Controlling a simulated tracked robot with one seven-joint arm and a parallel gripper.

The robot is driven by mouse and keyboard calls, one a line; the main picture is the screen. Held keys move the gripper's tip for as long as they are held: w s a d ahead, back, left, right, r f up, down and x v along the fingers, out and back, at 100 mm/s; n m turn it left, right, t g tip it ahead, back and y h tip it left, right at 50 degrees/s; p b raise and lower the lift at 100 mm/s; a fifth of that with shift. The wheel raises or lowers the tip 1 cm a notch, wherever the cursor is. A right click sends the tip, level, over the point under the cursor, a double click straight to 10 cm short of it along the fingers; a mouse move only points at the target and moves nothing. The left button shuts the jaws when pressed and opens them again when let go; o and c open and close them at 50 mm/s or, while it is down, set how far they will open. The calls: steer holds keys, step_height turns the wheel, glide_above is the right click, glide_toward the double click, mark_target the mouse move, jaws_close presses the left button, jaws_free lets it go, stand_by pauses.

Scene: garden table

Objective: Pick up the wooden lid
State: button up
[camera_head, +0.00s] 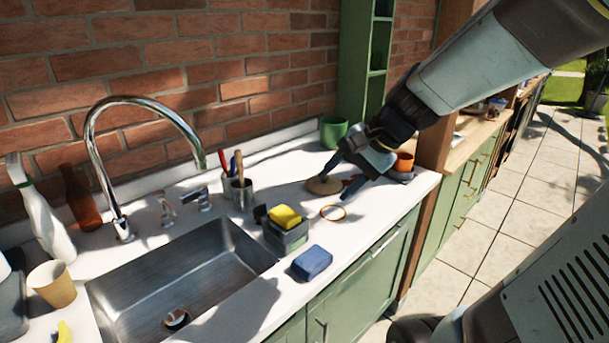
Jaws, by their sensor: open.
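The wooden lid (322,186) is a round, light-brown disc lying on the white counter, right of the sink and near the back. My gripper (339,179) comes down from the upper right and is open, with its two dark fingers apart. One finger is at the lid's back right and the other at its front right. I cannot tell whether either finger touches the lid. The lid's right part is partly hidden by the gripper.
An orange-brown ring (333,213) lies just in front of the lid.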

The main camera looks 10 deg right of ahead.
steer(key=w+d+f+m+t, duration=0.2)
steer(key=w+d+f+m, duration=0.2)
steer(key=w+m, duration=0.2)
steer(key=w+d+f+m+t, duration=0.3)
steer(key=w+d+f+m, duration=0.1)
steer(key=w+m, duration=0.3)
steer(key=w+d+f+m+t+y, duration=0.1)
steer(key=w+d+f+m+t, duration=0.2)
steer(key=w+m, duration=0.4)
steer(key=shift+w+d+f+m, duration=0.2)
steer(key=shift+d+f+m, duration=0.2)
steer(key=shift+f, duration=0.15)
glide_above(333, 189)
step_height(333, 189, down, 3)
steer(key=shift+f, duration=0.2)
steer(key=shift+d+f+x, duration=0.1)
steer(key=shift+d+x, duration=0.05)
steer(key=shift+x, duration=1.15)
steer(key=shift+d+f+x, duration=0.1)
steer(key=shift+d+x, duration=0.05)
steer(key=shift+x, duration=1.15)
steer(key=shift+c, duration=0.3)
jaws_close()
